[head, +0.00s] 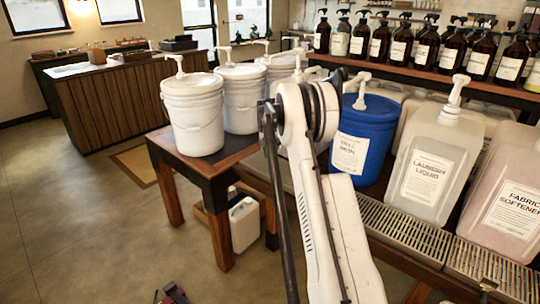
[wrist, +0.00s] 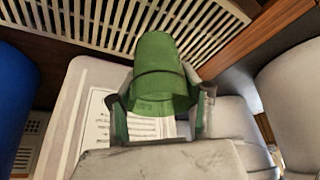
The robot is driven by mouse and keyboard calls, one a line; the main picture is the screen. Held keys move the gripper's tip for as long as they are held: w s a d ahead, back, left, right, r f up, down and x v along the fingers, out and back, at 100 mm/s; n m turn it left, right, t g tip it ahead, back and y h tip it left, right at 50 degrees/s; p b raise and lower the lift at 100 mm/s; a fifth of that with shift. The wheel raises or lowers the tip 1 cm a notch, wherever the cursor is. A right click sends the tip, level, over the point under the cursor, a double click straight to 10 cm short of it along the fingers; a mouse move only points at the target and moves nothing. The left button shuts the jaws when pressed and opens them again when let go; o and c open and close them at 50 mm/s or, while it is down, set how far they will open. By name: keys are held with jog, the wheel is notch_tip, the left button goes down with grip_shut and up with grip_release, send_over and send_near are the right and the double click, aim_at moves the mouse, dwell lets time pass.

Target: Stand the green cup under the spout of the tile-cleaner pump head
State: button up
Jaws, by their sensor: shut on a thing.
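In the wrist view, the green cup (wrist: 157,72) sits between the two fingers of my gripper (wrist: 162,104), which is shut on it. A pale container with a printed label (wrist: 97,125) lies behind the cup; its label is too small to read there. In the head view, my white arm reaches towards the back of the bench and hides my gripper and the cup. I cannot make out which pump head is the tile-cleaner one. A white pump head (head: 361,88) stands on a blue bucket (head: 363,137) just right of my arm; its label is unclear.
Jugs labelled laundry liquid (head: 435,165) and fabric softener (head: 513,205) stand to the right behind a slatted drip grate (head: 410,236). White pump buckets (head: 194,115) stand to the left. Brown pump bottles (head: 400,42) line the shelf behind. The grate also shows in the wrist view (wrist: 75,28).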

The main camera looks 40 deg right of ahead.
aim_at(270, 154)
jog(key=shift+d+f, duration=0.1)
jog(key=shift+f, duration=2)
jog(key=shift+f, duration=0.2)
jog(key=o, duration=1)
jog(key=shift+r, duration=0.1)
